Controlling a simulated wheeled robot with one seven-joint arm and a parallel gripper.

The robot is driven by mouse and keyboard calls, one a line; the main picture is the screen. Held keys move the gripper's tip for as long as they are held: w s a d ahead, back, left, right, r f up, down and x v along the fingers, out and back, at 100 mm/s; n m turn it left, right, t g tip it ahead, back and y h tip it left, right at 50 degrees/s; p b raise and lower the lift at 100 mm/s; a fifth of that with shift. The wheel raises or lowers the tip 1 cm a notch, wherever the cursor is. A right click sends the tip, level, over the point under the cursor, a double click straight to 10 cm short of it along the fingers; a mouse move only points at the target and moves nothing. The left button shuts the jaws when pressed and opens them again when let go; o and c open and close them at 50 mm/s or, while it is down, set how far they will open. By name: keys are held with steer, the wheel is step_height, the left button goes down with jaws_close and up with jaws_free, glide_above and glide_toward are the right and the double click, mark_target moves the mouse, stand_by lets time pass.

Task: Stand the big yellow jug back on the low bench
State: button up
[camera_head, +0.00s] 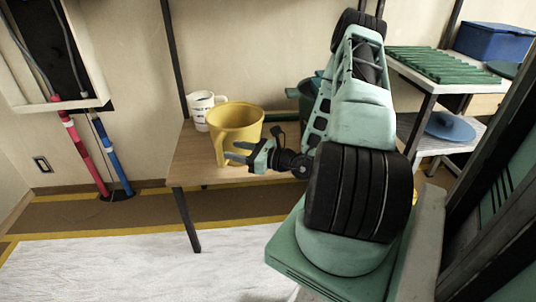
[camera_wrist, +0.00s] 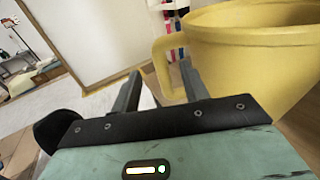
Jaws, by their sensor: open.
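The big yellow jug (camera_head: 236,124) stands upright on the low bench (camera_head: 190,165), near its left end. In the wrist view the jug (camera_wrist: 262,58) fills the upper right, with its handle (camera_wrist: 163,65) towards my fingers. My gripper (camera_head: 232,152) is at the jug's front, by the handle. In the wrist view my gripper (camera_wrist: 160,88) is open, with the lower part of the handle seen between or just beyond the two fingers. I cannot tell whether a finger touches the jug.
A white mug (camera_head: 201,108) stands behind the jug on its left. A dark green container (camera_head: 306,98) is partly hidden behind my arm. A shelf at right holds a green slatted rack (camera_head: 440,65) and a blue box (camera_head: 493,42). Red and blue pipes (camera_head: 110,155) stand left.

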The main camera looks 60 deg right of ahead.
steer(key=p+v, duration=0.1)
steer(key=v, duration=1)
steer(key=shift+s, duration=0.25)
steer(key=w+a+r+n+g+y, duration=0.1)
steer(key=a+r+n+g+y, duration=0.35)
steer(key=a+n+g, duration=0.55)
steer(key=w+a+r+n+g+y, duration=0.1)
steer(key=a+r+n+g+y, duration=0.55)
steer(key=a, duration=0.65)
steer(key=s+a+r+n+h, duration=0.2)
steer(key=s+a+n+h, duration=0.45)
steer(key=n, duration=0.55)
steer(key=s+a+r+n+h, duration=0.35)
steer(key=a+n+h, duration=0.45)
steer(key=a+n, duration=0.3)
step_height(320, 180, up, 26)
steer(key=n+p, duration=0.1)
steer(key=p, duration=2.6)
steer(key=shift+s+d+r+g, duration=0.2)
steer(key=shift+s+d+g, duration=0.15)
steer(key=shift+d, duration=0.05)
